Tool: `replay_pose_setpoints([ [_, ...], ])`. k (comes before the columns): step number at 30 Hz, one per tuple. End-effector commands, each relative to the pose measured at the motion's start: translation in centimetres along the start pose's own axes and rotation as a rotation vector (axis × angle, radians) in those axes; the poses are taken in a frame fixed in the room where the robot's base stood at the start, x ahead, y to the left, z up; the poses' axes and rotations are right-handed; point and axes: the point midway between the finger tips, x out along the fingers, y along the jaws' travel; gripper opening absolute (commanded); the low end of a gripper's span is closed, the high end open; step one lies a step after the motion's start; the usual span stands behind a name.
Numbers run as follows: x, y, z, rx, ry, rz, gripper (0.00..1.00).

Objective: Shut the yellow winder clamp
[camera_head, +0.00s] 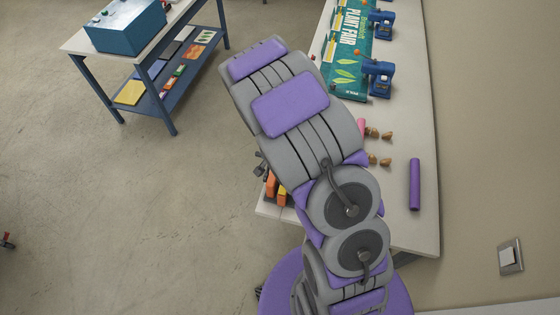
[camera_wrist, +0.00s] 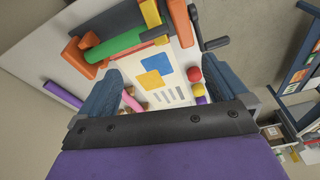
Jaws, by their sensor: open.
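In the wrist view, the winder is at the top, with orange end parts (camera_wrist: 88,50), a green roll (camera_wrist: 118,43) and a dark crank handle (camera_wrist: 212,43) to the right. The yellow clamp (camera_wrist: 150,13) shows as a yellow strip across the roll, cut by the top edge; I cannot tell its angle. My gripper (camera_wrist: 168,92) is open, its two dark blue fingers apart, with nothing between them but the view of the bench beyond. The winder is below and ahead of it, apart. In the head view, my arm hides the gripper and most of the winder, leaving orange parts (camera_head: 275,188).
A purple roll (camera_head: 415,184) and brown knobs (camera_head: 385,161) lie on the bench. Blue clamps (camera_head: 378,78) stand further back. A blue cart (camera_head: 165,95) is at left; floor between is clear.

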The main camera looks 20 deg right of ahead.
Motion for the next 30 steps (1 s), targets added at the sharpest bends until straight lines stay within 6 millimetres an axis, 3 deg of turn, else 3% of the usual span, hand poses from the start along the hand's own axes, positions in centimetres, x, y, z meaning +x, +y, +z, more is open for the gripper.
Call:
replay_pose_setpoints([
  [5, -0.7, -0.1, -0.1, -0.001, 0.003, -0.003, 1.00],
  [11, -2.9, -0.1, -0.1, -0.001, 0.004, -0.002, 1.00],
  [30, -12.0, -0.1, -0.1, 0.000, 0.004, -0.002, 1.00],
])
